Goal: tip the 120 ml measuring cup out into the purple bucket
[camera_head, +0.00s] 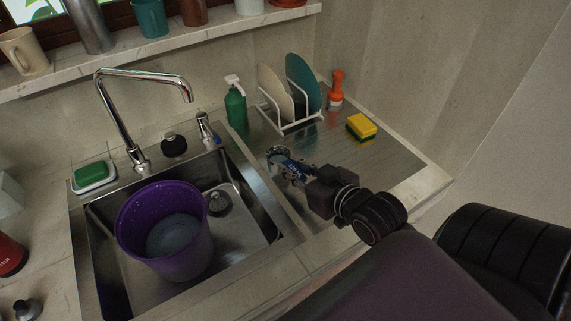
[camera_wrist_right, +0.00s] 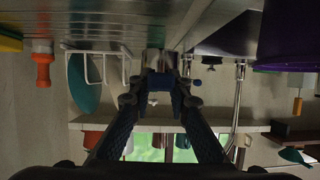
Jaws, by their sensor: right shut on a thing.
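The purple bucket (camera_head: 190,265) stands upright in the sink basin; a grey-blue round surface shows inside it. Its side also shows at the upper right of the right wrist view (camera_wrist_right: 288,38). My right gripper (camera_head: 286,163) is shut on a small shiny metal thing, seemingly the measuring cup (camera_head: 275,152), above the drainboard to the right of the bucket. In the right wrist view the metal cup (camera_wrist_right: 158,60) sits between the fingertips (camera_wrist_right: 160,85). Its contents and 120 ml mark cannot be seen. My left gripper is not in view.
The faucet (camera_head: 130,115) rises behind the sink (camera_head: 240,250). A green soap bar (camera_head: 91,173) lies left of the faucet.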

